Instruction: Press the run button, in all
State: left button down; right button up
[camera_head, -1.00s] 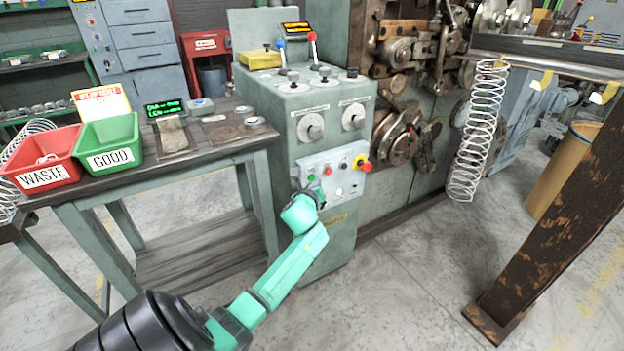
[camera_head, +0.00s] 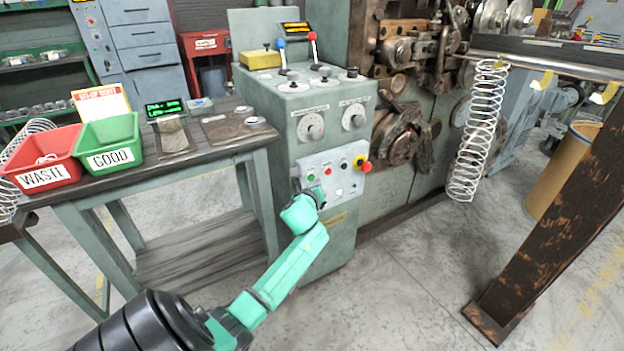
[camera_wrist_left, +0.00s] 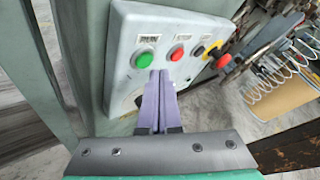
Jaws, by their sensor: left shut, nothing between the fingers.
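The grey control panel (camera_head: 335,187) on the front of the green cabinet carries a green button (camera_head: 311,177), a red button (camera_head: 328,171) and a larger red knob on yellow (camera_head: 362,164). My left gripper (camera_head: 319,193) is at the panel's lower left, just below the green button. In the left wrist view the shut, empty fingers (camera_wrist_left: 158,75) point at the panel, with their tips just below and right of the green button (camera_wrist_left: 144,60) and left of the red button (camera_wrist_left: 178,54). Contact cannot be told. My right gripper is not in view.
A bench (camera_head: 200,156) with a red WASTE bin (camera_head: 40,160) and a green GOOD bin (camera_head: 108,142) stands left of the cabinet. A coiled spring (camera_head: 476,135) hangs at the right, near a rusty post (camera_head: 560,215). Floor in front is clear.

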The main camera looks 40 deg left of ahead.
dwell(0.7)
pick_arm(q)
jog(key=shift+w+a, duration=0.15)
jog(key=shift+a, duration=0.3)
jog(key=shift+w+a, duration=0.1)
jog(key=shift+a, duration=0.25)
dwell(0.4)
jog(key=shift+d+p, duration=0.15)
jog(key=shift+p, duration=0.2)
jog(key=shift+s+d, duration=0.25)
jog(key=shift+d, duration=0.4)
jog(key=shift+d+p, duration=0.1)
jog(key=shift+p, duration=0.2)
jog(key=shift+s+d+p, duration=0.15)
jog(key=shift+s+d, duration=0.1)
jog(key=shift+d, duration=0.5)
jog(key=shift+s+d+p, duration=0.2)
jog(key=shift+d, duration=0.6)
jog(key=shift+s+d+p, duration=0.15)
jog(key=shift+s+d, duration=0.1)
jog(key=shift+d, duration=0.5)
